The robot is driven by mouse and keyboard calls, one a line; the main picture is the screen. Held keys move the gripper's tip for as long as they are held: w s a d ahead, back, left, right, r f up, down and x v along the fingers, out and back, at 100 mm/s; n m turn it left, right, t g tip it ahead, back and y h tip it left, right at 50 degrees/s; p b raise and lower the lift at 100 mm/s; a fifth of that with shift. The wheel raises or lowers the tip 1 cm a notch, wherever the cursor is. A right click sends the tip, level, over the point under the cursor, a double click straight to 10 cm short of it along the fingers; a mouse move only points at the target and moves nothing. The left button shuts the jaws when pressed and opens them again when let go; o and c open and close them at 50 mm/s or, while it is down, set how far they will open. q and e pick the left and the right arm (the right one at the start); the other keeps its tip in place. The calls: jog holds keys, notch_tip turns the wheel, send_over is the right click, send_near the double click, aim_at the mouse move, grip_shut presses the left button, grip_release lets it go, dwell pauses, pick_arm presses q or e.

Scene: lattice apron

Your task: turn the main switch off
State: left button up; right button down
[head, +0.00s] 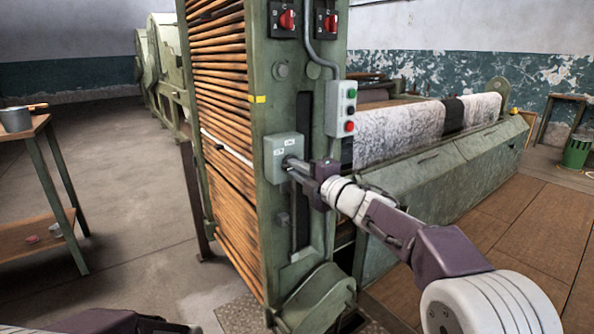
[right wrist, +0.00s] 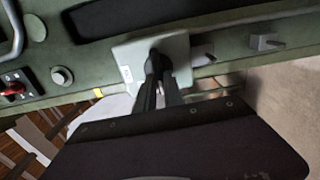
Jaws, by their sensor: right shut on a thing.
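The main switch is a pale grey-green box (head: 279,147) on the front face of the green machine post. My right gripper (head: 291,165) is at the front of this box, its fingers shut on the switch's small handle. The fingers largely hide the handle, so I cannot tell which way it points. In the right wrist view the box (right wrist: 126,60) is close ahead, and the dark fingers (right wrist: 159,66) meet in front of it.
Two red rotary knobs (head: 287,19) sit higher on the green post (head: 283,97). A push-button box (head: 341,108) with green and red buttons hangs beside the main switch. A wooden table (head: 22,131) with a pot (head: 15,119) stands at the left. The concrete floor between is clear.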

jog(key=shift+f, duration=0.1)
jog(key=c, duration=1.5)
grip_release()
jog(key=shift+o, duration=0.2)
jog(key=p+v, duration=0.1)
jog(key=v, duration=0.8)
jog(key=shift+p, duration=0.35)
